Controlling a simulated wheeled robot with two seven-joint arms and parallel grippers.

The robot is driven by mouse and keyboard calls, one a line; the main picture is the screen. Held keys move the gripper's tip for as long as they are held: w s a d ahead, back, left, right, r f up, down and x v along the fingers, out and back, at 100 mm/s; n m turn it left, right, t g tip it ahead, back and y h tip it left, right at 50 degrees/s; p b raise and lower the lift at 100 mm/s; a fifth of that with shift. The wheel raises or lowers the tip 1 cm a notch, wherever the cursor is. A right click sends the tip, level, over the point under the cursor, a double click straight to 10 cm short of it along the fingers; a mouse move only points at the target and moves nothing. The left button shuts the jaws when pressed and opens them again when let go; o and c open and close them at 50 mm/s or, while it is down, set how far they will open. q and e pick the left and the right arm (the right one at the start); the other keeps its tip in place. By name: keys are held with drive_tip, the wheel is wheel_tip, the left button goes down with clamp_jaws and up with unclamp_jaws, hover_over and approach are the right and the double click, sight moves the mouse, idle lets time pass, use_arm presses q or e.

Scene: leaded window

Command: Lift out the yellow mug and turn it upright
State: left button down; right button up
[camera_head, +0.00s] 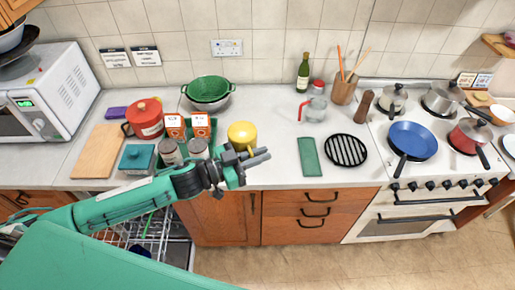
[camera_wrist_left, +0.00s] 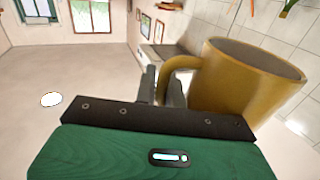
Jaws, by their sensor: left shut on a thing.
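The yellow mug (camera_head: 242,134) shows in the head view in front of the backsplash, just beyond my left gripper (camera_head: 256,158). Its closed base is uppermost, so it appears upside down. In the left wrist view, which looks inverted, the mug (camera_wrist_left: 235,85) fills the right side, with its open rim at the top of the picture. My left gripper (camera_wrist_left: 163,92) is shut on the mug's handle, at the side of the body. The fingers partly hide the handle. My right gripper is not in view.
An open dishwasher rack (camera_head: 150,232) is below my left arm. Counter between mug and cloth is clear.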

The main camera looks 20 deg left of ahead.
use_arm(q)
drive_tip(key=w+a+f+m+b, duration=0.2)
drive_tip(key=f+m+b, duration=0.3)
drive_tip(key=m, duration=0.4)
drive_tip(key=w+a+f+m+b, duration=0.2)
drive_tip(key=w+f+m+b, duration=0.1)
drive_tip(key=m+b, duration=0.55)
drive_tip(key=w+a+r+m+b, duration=0.1)
drive_tip(key=r+m+b, duration=0.1)
drive_tip(key=m, duration=0.4)
drive_tip(key=w+a+r+m+b, duration=0.1)
drive_tip(key=w+r+m+b, duration=0.1)
drive_tip(key=m+b, duration=0.3)
drive_tip(key=w+a+r+m+b, duration=0.2)
drive_tip(key=m+b, duration=0.1)
drive_tip(key=m, duration=0.4)
drive_tip(key=shift+w+a+r+b, duration=0.1)
drive_tip(key=shift+w+r+b, duration=0.1)
drive_tip(key=shift+r+b, duration=0.1)
